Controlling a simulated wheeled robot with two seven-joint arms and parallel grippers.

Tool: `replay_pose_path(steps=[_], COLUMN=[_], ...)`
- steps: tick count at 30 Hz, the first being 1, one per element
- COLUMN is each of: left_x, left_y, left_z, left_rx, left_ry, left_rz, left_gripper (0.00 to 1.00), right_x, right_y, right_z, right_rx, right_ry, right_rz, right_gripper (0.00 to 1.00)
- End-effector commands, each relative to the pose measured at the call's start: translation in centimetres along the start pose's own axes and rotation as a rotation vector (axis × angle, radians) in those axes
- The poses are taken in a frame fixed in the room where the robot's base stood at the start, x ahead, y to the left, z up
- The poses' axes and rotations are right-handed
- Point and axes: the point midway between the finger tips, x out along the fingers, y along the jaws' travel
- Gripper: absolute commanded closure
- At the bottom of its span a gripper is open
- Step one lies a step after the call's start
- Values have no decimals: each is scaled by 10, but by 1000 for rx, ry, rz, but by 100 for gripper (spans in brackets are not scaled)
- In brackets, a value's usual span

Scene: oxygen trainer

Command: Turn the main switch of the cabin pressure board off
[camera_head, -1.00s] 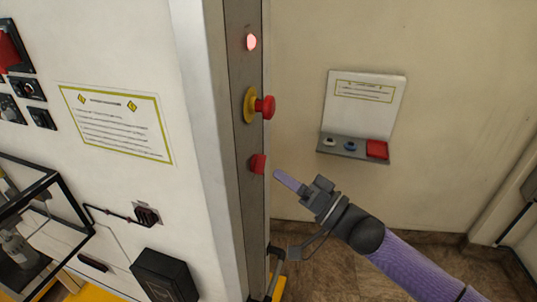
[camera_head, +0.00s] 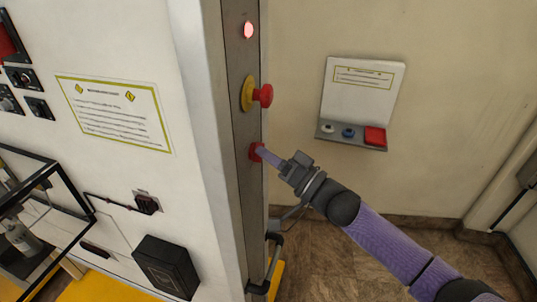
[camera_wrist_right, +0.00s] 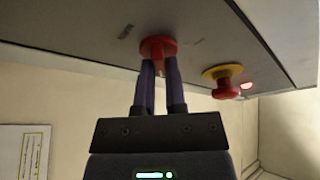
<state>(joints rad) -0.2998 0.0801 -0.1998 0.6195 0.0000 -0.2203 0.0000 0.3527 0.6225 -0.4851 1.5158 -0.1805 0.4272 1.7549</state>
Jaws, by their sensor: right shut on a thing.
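The red switch knob (camera_head: 256,151) sits low on the narrow grey side panel (camera_head: 240,125) of the cabinet. It also shows in the right wrist view (camera_wrist_right: 158,46) at the tips of my fingers. My right gripper (camera_head: 264,153) reaches it from the right and is shut on this knob, and its fingers hide part of it. In the right wrist view both purple fingers (camera_wrist_right: 160,68) are on the knob. Above it on the same panel are a red mushroom button on a yellow collar (camera_head: 263,95) and a lit red lamp (camera_head: 249,30). My left gripper is not in view.
A wall box with white, blue and red buttons (camera_head: 352,134) hangs behind. A label plate (camera_head: 115,112), a black box (camera_head: 166,267) and a black-framed case (camera_head: 40,215) are on the cabinet front at left.

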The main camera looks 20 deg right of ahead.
Motion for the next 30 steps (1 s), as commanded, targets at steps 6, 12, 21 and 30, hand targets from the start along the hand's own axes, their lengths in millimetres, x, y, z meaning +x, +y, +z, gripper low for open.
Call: replay_pose_path(steps=[6,12,21,30], left_x=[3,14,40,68], left_y=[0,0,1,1], left_z=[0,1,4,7], left_rx=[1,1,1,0], left_ry=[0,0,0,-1], left_rz=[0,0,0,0], left_gripper=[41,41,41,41], right_x=[0,-1,-1,-1], right_y=[1,3,5,5], right_z=[1,2,2,2], right_rx=[-18,-103,-346,-610], right_ry=[0,0,1,1], right_rz=[-7,-42,-142,-251], right_gripper=[100,100,100,100])
